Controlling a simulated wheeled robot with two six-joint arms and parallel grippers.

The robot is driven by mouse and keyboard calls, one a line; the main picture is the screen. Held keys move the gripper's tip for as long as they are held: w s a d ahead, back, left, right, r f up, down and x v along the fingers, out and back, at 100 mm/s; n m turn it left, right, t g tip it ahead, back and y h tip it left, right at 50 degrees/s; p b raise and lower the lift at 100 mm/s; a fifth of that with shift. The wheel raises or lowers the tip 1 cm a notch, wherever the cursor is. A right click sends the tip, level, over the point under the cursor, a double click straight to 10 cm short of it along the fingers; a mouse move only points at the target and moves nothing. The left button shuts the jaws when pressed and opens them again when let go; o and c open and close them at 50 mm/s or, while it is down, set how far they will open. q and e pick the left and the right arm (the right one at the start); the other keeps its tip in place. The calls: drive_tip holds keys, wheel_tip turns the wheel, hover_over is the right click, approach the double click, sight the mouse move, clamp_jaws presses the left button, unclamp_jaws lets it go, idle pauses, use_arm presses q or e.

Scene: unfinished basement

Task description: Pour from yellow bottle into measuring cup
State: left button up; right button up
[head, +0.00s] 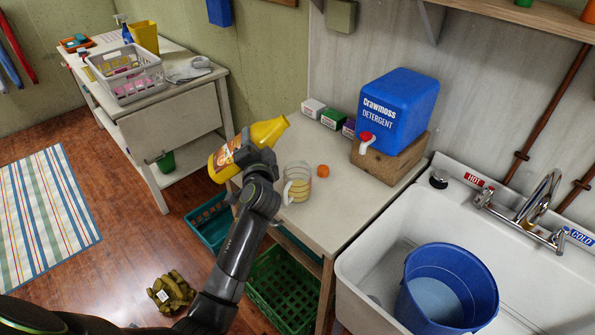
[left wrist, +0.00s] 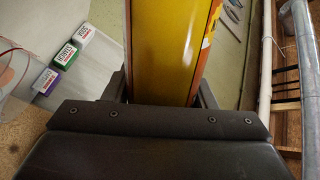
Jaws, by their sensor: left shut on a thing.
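The yellow bottle (head: 222,160) is held in my left gripper (head: 250,148) above the left end of the wooden table. It is tilted, with its neck pointing up and to the right. It also fills the middle of the left wrist view (left wrist: 168,50), between the fingers. The clear measuring cup (head: 298,184) stands upright on the table, right of and below the gripper, apart from the bottle. An orange cap (head: 323,171) lies on the table just right of the cup. My right gripper is not in view.
A blue detergent jug (head: 397,108) lies on a wooden block (head: 390,160) behind the cup. Small boxes (head: 332,118) line the wall. A white sink (head: 362,265) with a blue bucket (head: 447,290) is on the right. Crates (head: 285,290) stand below the table.

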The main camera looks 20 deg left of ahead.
sight(282, 128)
use_arm(q)
drive_tip(key=shift+w+d+r+n, duration=0.1)
drive_tip(key=shift+d+r+n, duration=0.1)
drive_tip(key=shift+r+n, duration=0.3)
drive_tip(key=d+r+n+b, duration=0.1)
drive_tip(key=w+d+n+b, duration=0.1)
drive_tip(key=n+b, duration=0.1)
drive_tip(key=shift+r, duration=0.4)
drive_tip(key=shift+w+d+r+n+b, duration=0.2)
drive_tip(key=shift+d+r+n+b, duration=0.25)
drive_tip(key=shift+n, duration=0.35)
drive_tip(key=shift+d+b, duration=0.1)
drive_tip(key=shift+b, duration=0.2)
drive_tip(key=d+n+b, duration=0.1)
drive_tip(key=w+d+n+b, duration=0.1)
drive_tip(key=b, duration=0.1)
drive_tip(key=shift+r+n, duration=0.15)
drive_tip(key=shift+n, duration=0.25)
drive_tip(key=shift+w+d+r+n+b, duration=0.25)
drive_tip(key=shift+d+n+b, duration=0.1)
drive_tip(key=shift+n, duration=0.15)
drive_tip(key=shift+r, duration=0.1)
